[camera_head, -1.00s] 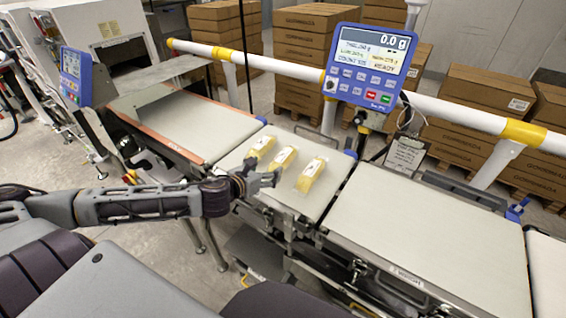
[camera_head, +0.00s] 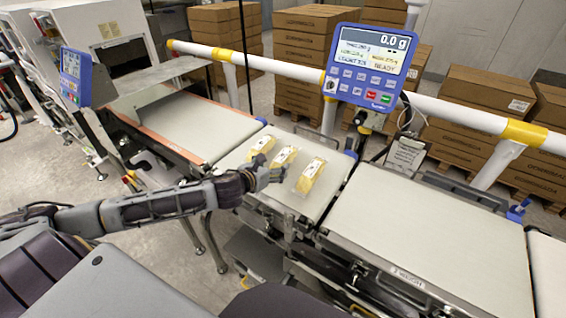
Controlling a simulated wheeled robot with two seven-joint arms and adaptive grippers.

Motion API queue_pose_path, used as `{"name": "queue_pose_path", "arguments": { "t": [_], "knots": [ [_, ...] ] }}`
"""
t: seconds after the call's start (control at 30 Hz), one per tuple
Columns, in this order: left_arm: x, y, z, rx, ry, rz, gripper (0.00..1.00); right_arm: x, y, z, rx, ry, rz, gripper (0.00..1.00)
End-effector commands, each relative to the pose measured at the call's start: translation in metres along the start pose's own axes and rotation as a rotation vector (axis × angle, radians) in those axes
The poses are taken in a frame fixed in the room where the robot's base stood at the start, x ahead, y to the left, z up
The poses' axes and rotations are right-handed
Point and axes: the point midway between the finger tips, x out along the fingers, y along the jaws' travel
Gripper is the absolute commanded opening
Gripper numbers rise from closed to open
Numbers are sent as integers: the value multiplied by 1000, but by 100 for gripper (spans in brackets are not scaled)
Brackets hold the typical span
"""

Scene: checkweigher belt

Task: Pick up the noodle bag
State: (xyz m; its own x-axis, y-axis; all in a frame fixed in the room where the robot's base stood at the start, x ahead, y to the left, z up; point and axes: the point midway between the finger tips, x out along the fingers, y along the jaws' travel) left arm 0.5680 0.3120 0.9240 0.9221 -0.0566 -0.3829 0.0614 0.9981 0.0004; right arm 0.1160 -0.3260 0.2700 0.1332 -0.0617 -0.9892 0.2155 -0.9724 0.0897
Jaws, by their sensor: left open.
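Three yellow noodle bags with white labels lie in a row on the short middle belt (camera_head: 322,152). The left bag (camera_head: 262,146) is at the far side, the middle bag (camera_head: 285,156) is beside it, and the right bag (camera_head: 309,177) lies apart, nearer the right edge. My left gripper (camera_head: 272,176) is open and empty, over the belt just in front of the middle bag, left of the right bag. Whether it touches a bag I cannot tell. My right gripper is not in view.
A blue weighing display (camera_head: 370,68) reading 0.0 g stands behind the belt. A wide belt (camera_head: 425,235) lies to the right, another belt (camera_head: 185,128) to the left. A white and yellow rail (camera_head: 450,112) runs behind, with stacked cartons (camera_head: 305,45) beyond.

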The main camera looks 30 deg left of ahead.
Motion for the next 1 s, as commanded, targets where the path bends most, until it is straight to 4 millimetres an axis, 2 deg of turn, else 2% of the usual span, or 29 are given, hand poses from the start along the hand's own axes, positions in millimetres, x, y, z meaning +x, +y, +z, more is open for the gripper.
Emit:
{"name": "queue_pose_path", "arguments": {
  "t": [0.3, 0.8, 1.0],
  "knots": [
    [17, -1, 0, 0, -1, -2, 74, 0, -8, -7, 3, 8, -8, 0],
    [20, -1, 0, 0, 0, -2, 74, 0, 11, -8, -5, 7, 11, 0],
    [28, 0, 1, -2, -1, -2, 74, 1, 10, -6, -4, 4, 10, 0]
  ]
}}
